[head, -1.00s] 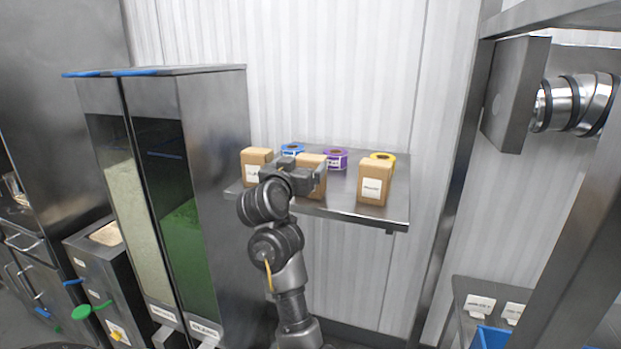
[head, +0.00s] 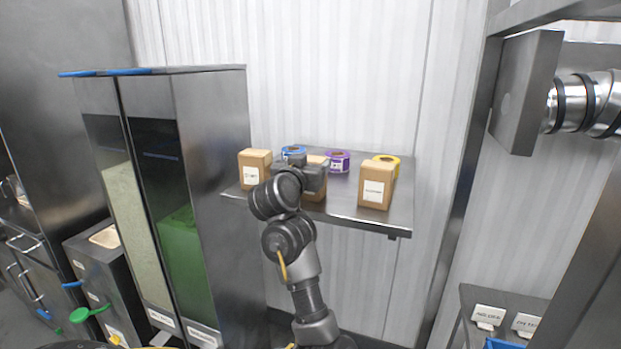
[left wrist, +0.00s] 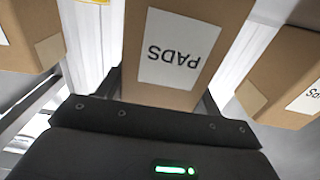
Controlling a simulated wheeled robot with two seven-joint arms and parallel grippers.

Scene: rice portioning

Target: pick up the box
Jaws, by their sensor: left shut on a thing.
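Three brown cardboard boxes stand in a row on a metal wall shelf (head: 345,213). My left gripper (head: 312,172) is shut on the middle box (head: 316,191), which it partly hides in the head view. In the left wrist view the held box (left wrist: 181,30) sits between the fingers, with a white label reading "PADS" that appears upside down. The left box (head: 255,167) and the right box (head: 376,185) are apart from the gripper. I cannot tell whether the held box touches the shelf. My right gripper is not in view.
Behind the boxes are a blue roll (head: 293,151), a purple roll (head: 338,161) and a yellow roll (head: 386,159). A tall dispenser (head: 212,120) with white and green contents stands close on the left. A metal frame (head: 470,150) rises at right.

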